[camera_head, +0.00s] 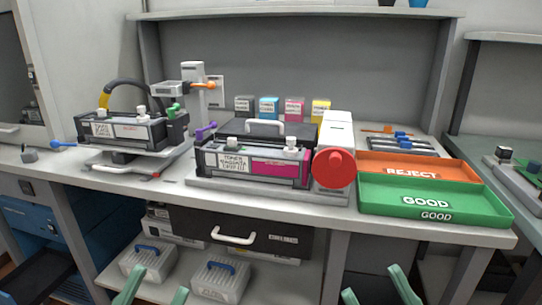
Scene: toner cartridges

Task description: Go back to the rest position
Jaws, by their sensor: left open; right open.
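My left gripper (155,289) shows at the bottom edge, left of centre. Its two green fingertips are spread apart with nothing between them. My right gripper (377,291) shows at the bottom edge, right of centre. Its two green fingertips are also apart and empty. Both grippers appear low in the picture, below the front edge of the workbench (275,209), and touch nothing that I can see. The rest of both arms is out of view.
A toner cartridge with a magenta panel (281,169) sits in a fixture beside a red knob (334,168). Another cartridge (120,129) stands at left. An orange REJECT tray (455,175) and green GOOD tray (380,204) lie right. Grey boxes (218,283) stand on the lower shelf.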

